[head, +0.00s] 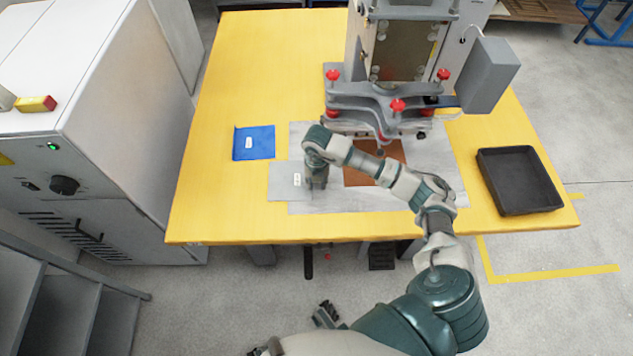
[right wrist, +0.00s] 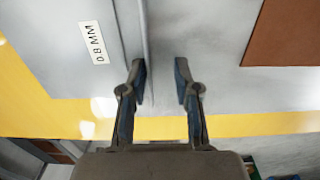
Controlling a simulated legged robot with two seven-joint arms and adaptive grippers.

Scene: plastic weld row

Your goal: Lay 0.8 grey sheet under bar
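The grey sheet (head: 283,184) lies flat on the yellow table, left of the bar machine. Its label reads 0.8 MM in the right wrist view (right wrist: 65,45). My right gripper (head: 317,185) points down at the sheet's right edge. In the right wrist view its two fingers (right wrist: 162,82) stand apart, the left one by that edge; I cannot tell if it touches. The bar (head: 375,122) of the machine is above a larger grey plate (head: 440,180), partly hidden by my right arm. Dark finger-like parts of my left gripper (head: 295,332) show apart at the bottom edge.
A blue sheet (head: 254,152) lies left of the machine. A brown sheet (head: 360,177) lies on the grey plate under the machine's front, partly behind my right arm. A black tray (head: 520,209) stands on the table at right.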

